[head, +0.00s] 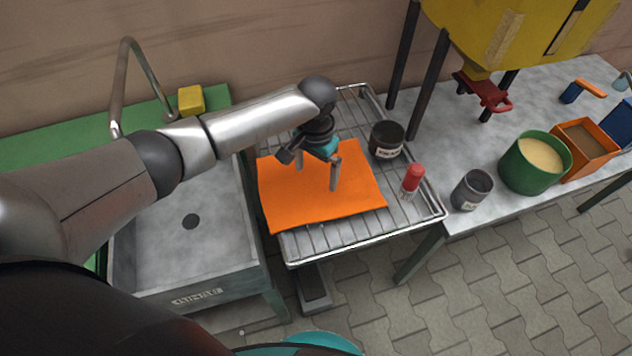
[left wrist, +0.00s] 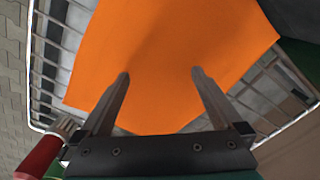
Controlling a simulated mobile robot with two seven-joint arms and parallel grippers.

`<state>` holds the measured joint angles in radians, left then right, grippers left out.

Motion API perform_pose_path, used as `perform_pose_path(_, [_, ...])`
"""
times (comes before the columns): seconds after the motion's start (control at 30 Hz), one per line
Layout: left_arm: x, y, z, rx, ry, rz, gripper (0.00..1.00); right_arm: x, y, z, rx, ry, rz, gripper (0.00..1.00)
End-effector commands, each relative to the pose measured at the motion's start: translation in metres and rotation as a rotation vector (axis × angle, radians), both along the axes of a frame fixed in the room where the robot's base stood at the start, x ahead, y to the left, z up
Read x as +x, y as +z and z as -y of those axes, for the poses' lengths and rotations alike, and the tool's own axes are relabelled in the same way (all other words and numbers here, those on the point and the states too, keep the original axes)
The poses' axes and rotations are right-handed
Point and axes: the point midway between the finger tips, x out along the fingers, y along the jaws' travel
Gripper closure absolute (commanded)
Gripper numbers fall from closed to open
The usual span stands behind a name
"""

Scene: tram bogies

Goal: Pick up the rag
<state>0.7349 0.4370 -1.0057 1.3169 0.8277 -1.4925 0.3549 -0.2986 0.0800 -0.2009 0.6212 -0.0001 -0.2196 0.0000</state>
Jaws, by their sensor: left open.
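The orange rag (head: 300,196) lies flat on the wire rack, with its left edge reaching the rack's side by the sink. It fills the upper middle of the left wrist view (left wrist: 185,50). My left gripper (head: 335,175) is above the rag's right half, fingers pointing down. In the left wrist view my left gripper (left wrist: 158,76) is open and empty, with both fingertips over the rag. I cannot tell whether the tips touch the cloth. My right gripper is not in view.
The wire rack (head: 345,238) also holds a dark jar (head: 387,139) and a red-capped bottle (head: 412,180) right of the rag. A metal sink (head: 190,260) is at left. A grey can (head: 472,189), green pot (head: 534,162) and orange box (head: 587,148) stand on the right table.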

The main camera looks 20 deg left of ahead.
Motion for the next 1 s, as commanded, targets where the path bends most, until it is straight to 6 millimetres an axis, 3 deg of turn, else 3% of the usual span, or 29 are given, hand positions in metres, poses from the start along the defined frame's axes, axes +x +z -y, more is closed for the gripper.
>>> perform_pose_path(0.37, [-0.0007, -0.0061, 0.0004, 0.0, -0.002, -0.001, 0.01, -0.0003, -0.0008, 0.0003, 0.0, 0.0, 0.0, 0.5])
perform_pose_path(1.0, [-0.0018, -0.0073, -0.0002, 0.002, -0.001, -0.005, 0.37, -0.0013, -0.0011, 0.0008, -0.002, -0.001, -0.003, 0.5])
